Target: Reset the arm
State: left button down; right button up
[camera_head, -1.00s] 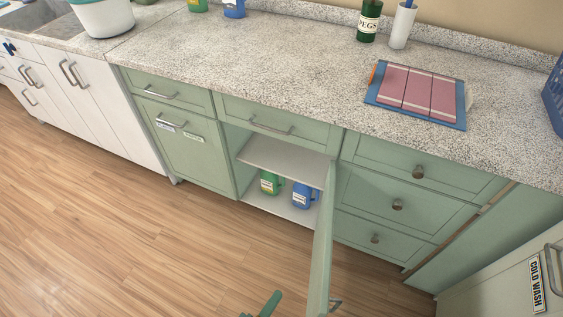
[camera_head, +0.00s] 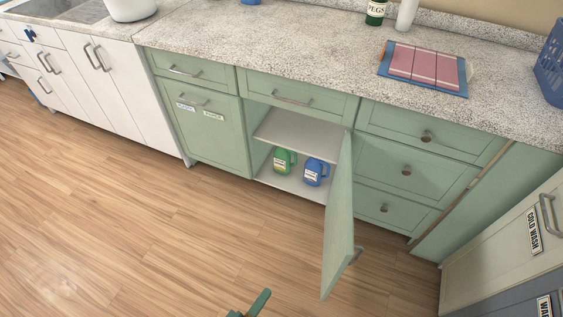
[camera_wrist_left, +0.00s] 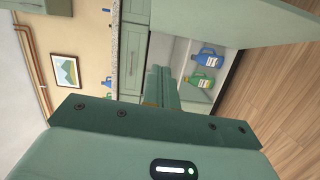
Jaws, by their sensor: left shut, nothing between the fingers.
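My left gripper (camera_head: 260,303) shows as a green finger tip at the bottom edge of the head view, in front of the open cupboard and left of its door. In the left wrist view its two fingers (camera_wrist_left: 162,85) lie together, shut and empty. It touches nothing that I can see. My right gripper is in neither view. The cupboard door (camera_head: 339,220) stands swung open into the room. Inside, a green jug (camera_head: 284,160) and a blue jug (camera_head: 316,171) stand on the lower board.
A speckled worktop (camera_head: 290,55) runs above the green cabinets, with a pink and blue folder (camera_head: 426,68) on it. A drawer stack (camera_head: 406,170) is right of the door. A cream front marked COLD WASH (camera_head: 508,235) is at the right. The wooden floor (camera_head: 150,235) at left is clear.

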pick_arm(q)
jog(key=a+f+m+g, duration=0.2)
jog(key=a, duration=0.9)
jog(key=a+f+m+g, duration=0.1)
jog(key=a+f+m, duration=0.15)
jog(key=a, duration=0.85)
jog(key=s+a+f+m+g+y, duration=0.2)
jog(key=s+a+f+m+y, duration=0.15)
jog(key=a, duration=0.25)
jog(key=s+a+f+m+g+y, duration=0.1)
jog(key=s+a+f+m+y, duration=0.2)
jog(key=a, duration=0.4)
jog(key=s+a+f+m+g+y, duration=0.1)
jog(key=s+a+m+g+y, duration=0.25)
jog(key=s+a, duration=0.65)
jog(key=s+a+f+m+g+y, duration=0.2)
jog(key=s+a+g+y, duration=0.4)
jog(key=a, duration=0.5)
jog(key=s+d+f+h, duration=0.2)
jog(key=d+f, duration=0.1)
jog(key=d, duration=0.9)
jog(key=s+d+f+n+h, duration=0.1)
jog(key=s+d+f+h, duration=0.1)
jog(key=d, duration=0.9)
jog(key=s+d+f+n+h, duration=0.1)
jog(key=s+d+f+h, duration=0.1)
jog(key=d, duration=1)
jog(key=shift+s+d+f+t, duration=0.15)
jog(key=shift+d+f+t, duration=0.2)
jog(key=shift+f, duration=0.5)
